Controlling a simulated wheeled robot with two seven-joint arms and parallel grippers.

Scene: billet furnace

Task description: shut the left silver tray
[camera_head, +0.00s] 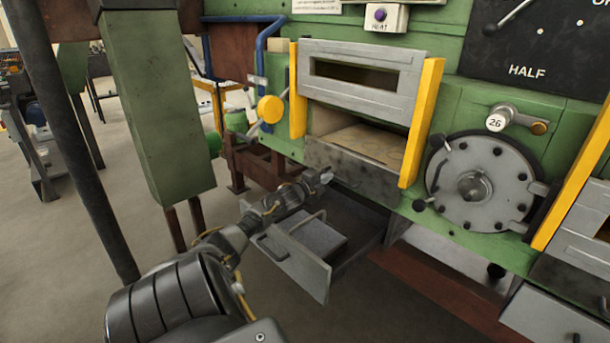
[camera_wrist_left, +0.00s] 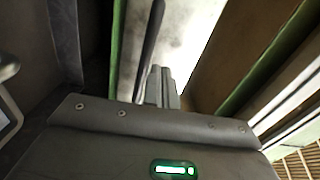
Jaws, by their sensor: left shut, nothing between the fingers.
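The left silver tray (camera_head: 307,273) hangs below the furnace mouth and is pulled out toward me. Its front plate carries a bar handle, and a grey block (camera_head: 318,237) shows inside it. My left arm reaches over the left part of the tray. My left gripper (camera_head: 326,177) is shut and empty, above the tray and close to the dark sill (camera_head: 365,180) of the furnace mouth. I cannot tell whether it touches the sill. In the left wrist view the fingers (camera_wrist_left: 160,85) are together with nothing between them. My right gripper is not in view.
The furnace mouth (camera_head: 360,143) is open under a raised grey door (camera_head: 365,75) between yellow guides. A round grey hatch (camera_head: 478,182) stands to the right. Another silver tray (camera_head: 550,318) is at the lower right. A green post (camera_head: 155,105) stands left; open floor lies left of my arm.

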